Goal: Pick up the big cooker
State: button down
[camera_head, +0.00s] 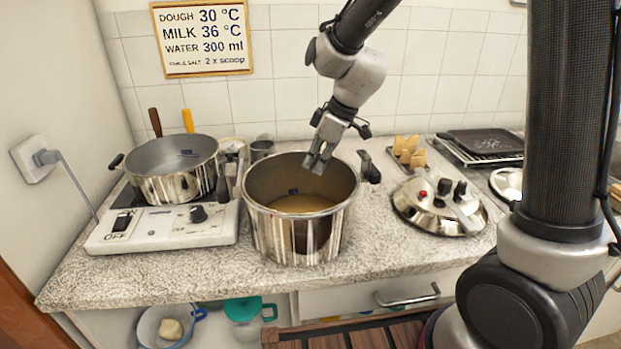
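The big cooker is a tall, shiny metal pot (298,238) standing upright in the middle of the speckled counter, with its top open. Light brown liquid (301,203) is inside it. A dark handle sticks out on its right side, and another dark handle part shows at its left. My gripper (317,164) points down over the back right part of the pot's opening. Its fingertips look close together, with no object visible between them. Whether they touch the rim or have it between them cannot be told from this view.
A smaller pot (172,172) sits on a white hot plate (165,226) at left. A metal lid with black knobs (440,207) lies right of the cooker. Yellow blocks (409,150) and a rack with a dark board (485,143) are behind. The counter's front strip is clear.

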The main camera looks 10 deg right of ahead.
jog(key=shift+r, duration=0.2)
jog(key=shift+r, duration=4.85)
